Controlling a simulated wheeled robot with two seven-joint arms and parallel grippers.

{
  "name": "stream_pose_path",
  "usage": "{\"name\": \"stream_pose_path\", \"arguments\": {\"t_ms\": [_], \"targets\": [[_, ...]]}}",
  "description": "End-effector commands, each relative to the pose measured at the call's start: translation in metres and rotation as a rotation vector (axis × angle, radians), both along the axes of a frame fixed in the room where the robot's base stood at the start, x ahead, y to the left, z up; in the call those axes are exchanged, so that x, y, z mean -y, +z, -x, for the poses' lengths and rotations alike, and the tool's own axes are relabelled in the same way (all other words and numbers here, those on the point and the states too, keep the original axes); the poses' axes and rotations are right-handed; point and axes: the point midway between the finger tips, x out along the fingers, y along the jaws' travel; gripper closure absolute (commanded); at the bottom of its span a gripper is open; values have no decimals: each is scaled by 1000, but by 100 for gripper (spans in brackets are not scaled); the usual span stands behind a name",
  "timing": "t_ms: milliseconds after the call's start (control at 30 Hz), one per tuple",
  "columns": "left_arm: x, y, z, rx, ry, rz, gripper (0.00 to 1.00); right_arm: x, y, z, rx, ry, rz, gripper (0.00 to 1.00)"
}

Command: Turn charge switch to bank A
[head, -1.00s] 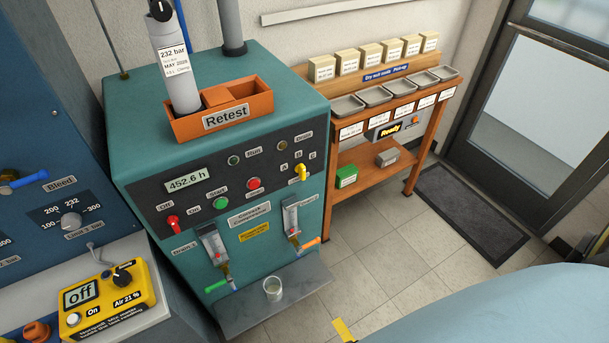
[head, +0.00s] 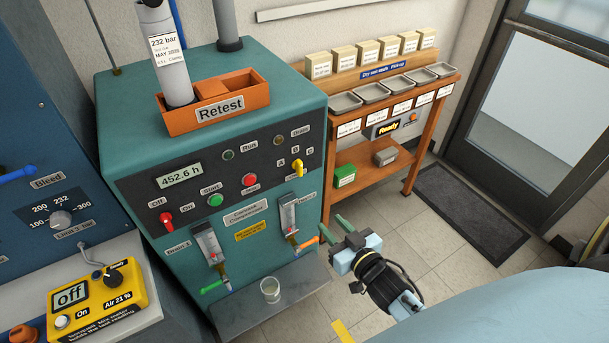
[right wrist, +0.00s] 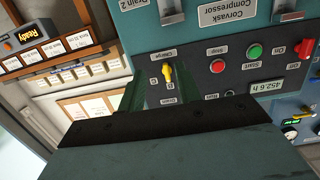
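The yellow charge switch (head: 298,168) is on the dark panel of the teal compressor (head: 225,255), below the letters A, B and C. It also shows in the right wrist view (right wrist: 167,73), where the panel appears upside down. I cannot tell for sure which letter the switch points to. My right gripper (head: 334,227) is below and to the right of the switch, apart from it. Its two green fingers are spread with nothing between them. In the right wrist view the gripper's dark body covers the lower part of the picture. My left gripper is not in view.
An orange-handled drain valve (head: 307,243) and a glass cup (head: 270,290) on the compressor's ledge are near the right gripper. A wooden shelf (head: 360,160) with trays stands behind. A grey gas cylinder (head: 165,60) stands in the orange Retest box (head: 185,122).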

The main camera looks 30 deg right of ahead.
Motion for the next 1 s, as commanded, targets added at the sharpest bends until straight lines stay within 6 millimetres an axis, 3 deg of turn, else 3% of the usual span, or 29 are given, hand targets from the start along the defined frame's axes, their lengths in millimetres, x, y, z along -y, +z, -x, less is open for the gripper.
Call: {"name": "stream_pose_path", "arguments": {"t_ms": [33, 100, 233, 367, 800, 1000], "targets": [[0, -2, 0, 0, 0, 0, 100, 2, 21, -4, 55, 5, 1, 66], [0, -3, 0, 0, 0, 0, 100, 3, 43, -7, 107, 10, 0, 66], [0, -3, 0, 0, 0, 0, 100, 3, 60, -11, 149, 16, 1, 66], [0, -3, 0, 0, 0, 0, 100, 3, 62, -23, 154, 17, 1, 66], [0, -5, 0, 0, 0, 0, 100, 0, 61, -108, 151, 16, 1, 66], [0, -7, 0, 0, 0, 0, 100, -1, 60, -133, 149, 16, 0, 66]]}}
